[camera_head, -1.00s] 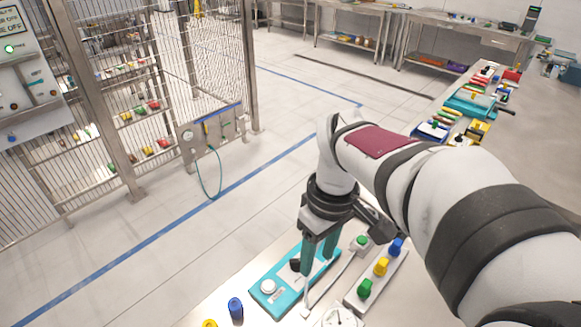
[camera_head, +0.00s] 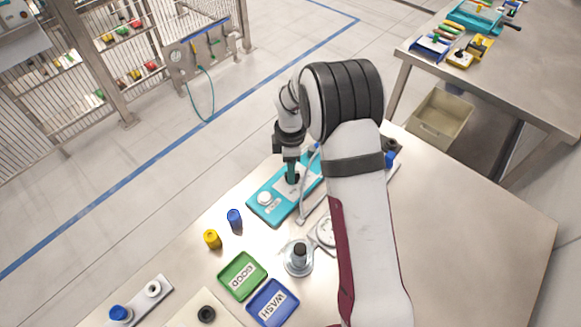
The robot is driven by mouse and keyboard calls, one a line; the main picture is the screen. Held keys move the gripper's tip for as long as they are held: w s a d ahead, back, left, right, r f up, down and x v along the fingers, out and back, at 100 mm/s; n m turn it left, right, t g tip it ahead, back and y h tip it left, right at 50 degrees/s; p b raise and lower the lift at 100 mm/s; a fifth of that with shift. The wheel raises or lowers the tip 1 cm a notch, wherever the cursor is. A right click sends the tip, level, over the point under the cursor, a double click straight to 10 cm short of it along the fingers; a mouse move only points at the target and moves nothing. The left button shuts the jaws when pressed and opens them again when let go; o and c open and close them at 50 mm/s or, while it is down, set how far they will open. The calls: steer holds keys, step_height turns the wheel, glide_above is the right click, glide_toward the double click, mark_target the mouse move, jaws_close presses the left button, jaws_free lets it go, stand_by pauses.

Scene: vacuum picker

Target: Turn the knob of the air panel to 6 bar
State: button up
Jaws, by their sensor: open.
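A teal panel (camera_head: 258,211) lies on the metal table left of my arm, with a white round part (camera_head: 265,198) at its near end. In the earlier frame a black knob shows on it beside my fingers. My gripper (camera_head: 291,176) points down over the middle of this panel, at the knob's place. Its fingers are open and largely overlap in this view. The knob is mostly hidden by the fingers, so its angle and any contact cannot be told. The scale on the white round part is too small to read.
A grey hose (camera_head: 306,190) runs beside the panel. Blue (camera_head: 234,219) and yellow (camera_head: 212,239) cylinders stand near it. Green (camera_head: 242,276) and blue (camera_head: 273,303) trays lie toward the front. The table's right side is bare.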

steer(key=shift+f, duration=0.3)
jaws_close()
